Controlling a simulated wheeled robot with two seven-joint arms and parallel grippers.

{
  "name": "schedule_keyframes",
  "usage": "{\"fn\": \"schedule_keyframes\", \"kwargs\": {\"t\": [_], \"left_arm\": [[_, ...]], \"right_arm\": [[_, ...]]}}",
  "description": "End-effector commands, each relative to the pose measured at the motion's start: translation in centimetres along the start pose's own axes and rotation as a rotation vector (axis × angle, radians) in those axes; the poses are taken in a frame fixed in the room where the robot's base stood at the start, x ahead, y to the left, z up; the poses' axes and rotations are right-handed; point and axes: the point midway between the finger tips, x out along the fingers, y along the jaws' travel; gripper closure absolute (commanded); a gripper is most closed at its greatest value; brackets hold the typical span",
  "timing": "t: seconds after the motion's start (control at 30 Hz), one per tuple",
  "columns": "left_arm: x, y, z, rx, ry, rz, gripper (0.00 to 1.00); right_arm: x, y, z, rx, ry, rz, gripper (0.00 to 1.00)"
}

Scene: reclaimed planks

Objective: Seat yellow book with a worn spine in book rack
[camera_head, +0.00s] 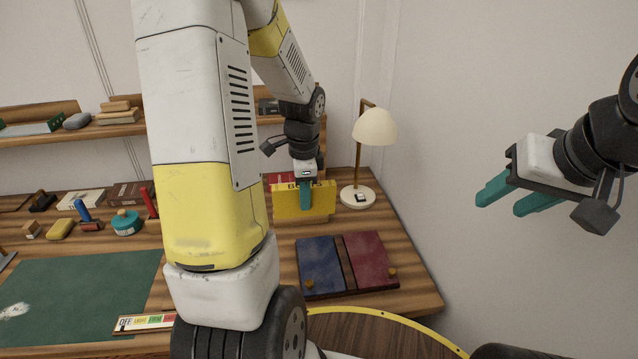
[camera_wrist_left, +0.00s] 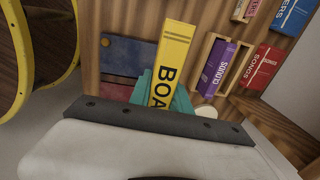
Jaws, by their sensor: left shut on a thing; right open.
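The yellow book (camera_head: 322,202) is held upright above the back of the desk in the head view. Its black-lettered yellow face also shows in the left wrist view (camera_wrist_left: 175,55). My left gripper (camera_head: 305,196) is shut on the yellow book, with a teal finger against its face. In the head view the rack is mostly hidden behind the yellow book. My right gripper (camera_head: 515,199) is open and empty at the right.
A lamp (camera_head: 375,126) stands just right of the yellow book. A blue panel (camera_head: 320,264) and a red panel (camera_head: 370,260) lie in front on the desk. A green mat (camera_head: 80,295) lies at the left, with small items behind it. My left arm hides the desk's middle.

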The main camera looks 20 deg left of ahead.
Motion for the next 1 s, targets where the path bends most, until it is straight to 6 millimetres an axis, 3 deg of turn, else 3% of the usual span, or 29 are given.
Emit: {"fn": "schedule_keyframes", "kwargs": {"t": [0.3, 0.57, 1.0], "left_arm": [[1.8, -3.5, -0.2, 0.004, 0.002, -0.221, 1.0], [2.2, -8.4, 0.0, -0.006, 0.001, -0.219, 1.0], [3.2, -19.4, 0.0, -0.006, 0.002, -0.218, 1.0]], "right_arm": [[0.0, 0.0, 0.0, 0.0, 0.0, 0.0, 0.55], [0.0, 0.0, 0.0, 0.0, 0.0, 0.0, 0.55], [0.0, 0.0, 0.0, 0.0, 0.0, 0.0, 0.55]]}}
